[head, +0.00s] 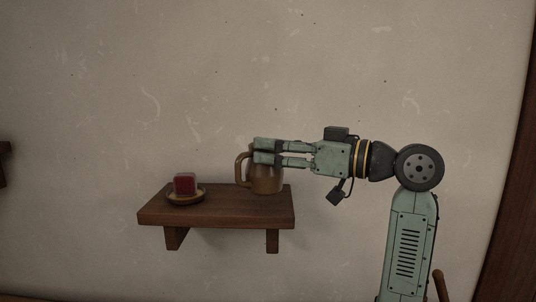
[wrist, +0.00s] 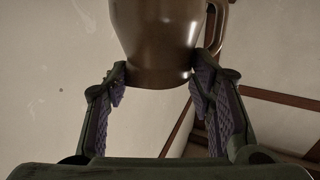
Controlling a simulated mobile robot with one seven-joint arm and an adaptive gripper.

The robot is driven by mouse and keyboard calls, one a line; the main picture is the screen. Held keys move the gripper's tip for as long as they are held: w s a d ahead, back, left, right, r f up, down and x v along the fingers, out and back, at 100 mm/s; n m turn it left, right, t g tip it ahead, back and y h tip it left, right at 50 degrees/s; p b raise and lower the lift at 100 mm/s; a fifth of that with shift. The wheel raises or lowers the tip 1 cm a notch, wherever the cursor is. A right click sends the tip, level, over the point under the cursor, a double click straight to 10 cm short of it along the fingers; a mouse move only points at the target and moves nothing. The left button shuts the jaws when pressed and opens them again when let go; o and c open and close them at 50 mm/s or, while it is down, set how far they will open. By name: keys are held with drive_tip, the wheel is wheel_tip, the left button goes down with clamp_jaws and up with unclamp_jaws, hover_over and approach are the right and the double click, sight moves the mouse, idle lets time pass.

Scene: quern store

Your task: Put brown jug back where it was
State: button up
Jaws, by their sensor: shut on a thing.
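The brown jug (head: 266,182) is upright at the right end of a wooden wall shelf (head: 215,213), its handle to the left. Its base looks level with the shelf top; I cannot tell if it rests on it or hangs just above. My gripper (head: 262,151) reaches in from the right and is shut on the jug's upper body, hiding part of it. In the wrist view the jug (wrist: 155,35) sits between the two padded fingers (wrist: 155,92), with its handle at the upper right.
A dark red block (head: 185,184) sits on a small brown dish (head: 186,197) on the left part of the shelf. Bare shelf lies between dish and jug. The plain wall (head: 130,90) stands close behind. Another wooden shelf end (head: 4,162) shows at the far left.

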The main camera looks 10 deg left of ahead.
drive_tip(key=shift+w+a+f+p, duration=0.45)
drive_tip(key=shift+w+f, duration=0.2)
drive_tip(key=shift+w, duration=0.2)
drive_tip(key=shift+w+a+f+p, duration=0.5)
drive_tip(key=shift+w+f, duration=0.2)
drive_tip(key=shift+w, duration=0.15)
drive_tip(key=shift+w+a+f+p, duration=0.45)
drive_tip(key=shift+w+f, duration=0.2)
drive_tip(key=shift+w, duration=0.2)
drive_tip(key=shift+f, duration=0.15)
drive_tip(key=o, duration=1.4)
drive_tip(key=shift+c, duration=0.2)
drive_tip(key=shift+d, duration=0.1)
drive_tip(key=b+v, duration=0.4)
drive_tip(key=v, duration=0.8)
